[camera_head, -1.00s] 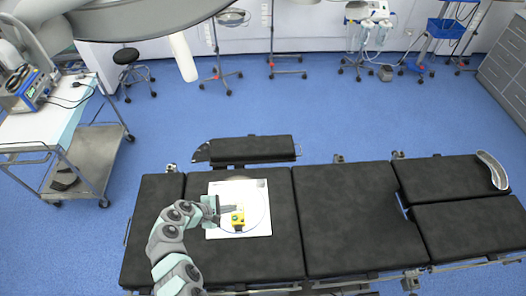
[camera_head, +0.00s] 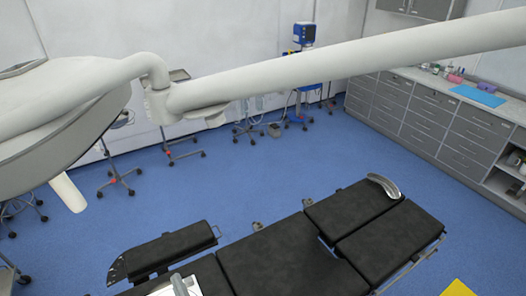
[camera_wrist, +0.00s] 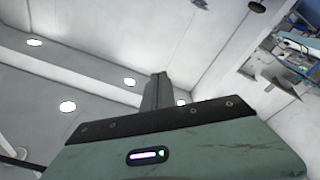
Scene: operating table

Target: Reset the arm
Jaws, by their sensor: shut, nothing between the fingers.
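My gripper (camera_wrist: 159,77) shows in the wrist view as a pale green body with a dark band and grey fingers together, nothing between them. It points up towards the white ceiling and its round lights. In the head view a small grey upright part (camera_head: 180,285) shows at the bottom edge in front of the white sheet (camera_head: 174,289); it looks like my gripper, but most of the arm is out of frame.
The black operating table (camera_head: 277,262) runs across the bottom. A curved metal tray (camera_head: 384,186) lies at its far end. A large pale lamp arm (camera_head: 340,68) crosses the top. Drawer cabinets (camera_head: 425,115) line the right wall. A yellow object (camera_head: 457,289) is cut off at lower right. Blue floor is open behind the table.

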